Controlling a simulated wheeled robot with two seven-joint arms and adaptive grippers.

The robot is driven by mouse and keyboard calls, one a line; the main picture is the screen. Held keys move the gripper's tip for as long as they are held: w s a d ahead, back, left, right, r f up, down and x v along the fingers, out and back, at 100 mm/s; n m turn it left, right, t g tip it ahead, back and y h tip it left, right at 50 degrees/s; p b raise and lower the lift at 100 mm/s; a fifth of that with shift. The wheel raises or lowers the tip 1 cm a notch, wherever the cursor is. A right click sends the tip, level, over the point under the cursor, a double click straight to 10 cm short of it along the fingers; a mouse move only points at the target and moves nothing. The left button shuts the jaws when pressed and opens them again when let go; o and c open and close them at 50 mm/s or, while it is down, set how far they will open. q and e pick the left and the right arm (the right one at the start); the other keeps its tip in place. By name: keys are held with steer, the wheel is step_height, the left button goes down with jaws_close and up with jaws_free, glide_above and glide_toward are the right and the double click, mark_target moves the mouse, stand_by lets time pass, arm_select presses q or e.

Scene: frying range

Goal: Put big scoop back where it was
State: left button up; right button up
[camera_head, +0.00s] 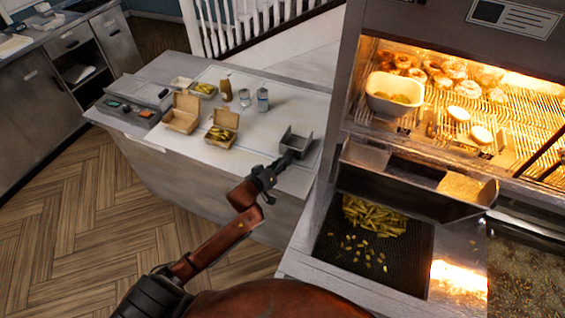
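The big scoop is a small grey metal scoop (296,142) over the right end of the white counter (232,160). Its handle points down and left, to my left gripper (273,172). My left gripper appears shut on this handle. I cannot tell whether the scoop touches the counter or hangs just above it. My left arm reaches up from the bottom of the view. My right gripper is not in view.
Open boxes of fries (222,129), a brown bottle (226,90) and a can (263,99) stand on the counter. To the right are a heated rack (520,120), a fries tray (410,262) with loose fries, and a fryer (525,275) with bubbling oil.

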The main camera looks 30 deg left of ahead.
arm_select(q)
steer(key=shift+o, duration=0.4)
steer(key=v, duration=1.2)
steer(key=shift+p, duration=0.3)
steer(key=shift+r, duration=0.1)
stand_by(0.5)
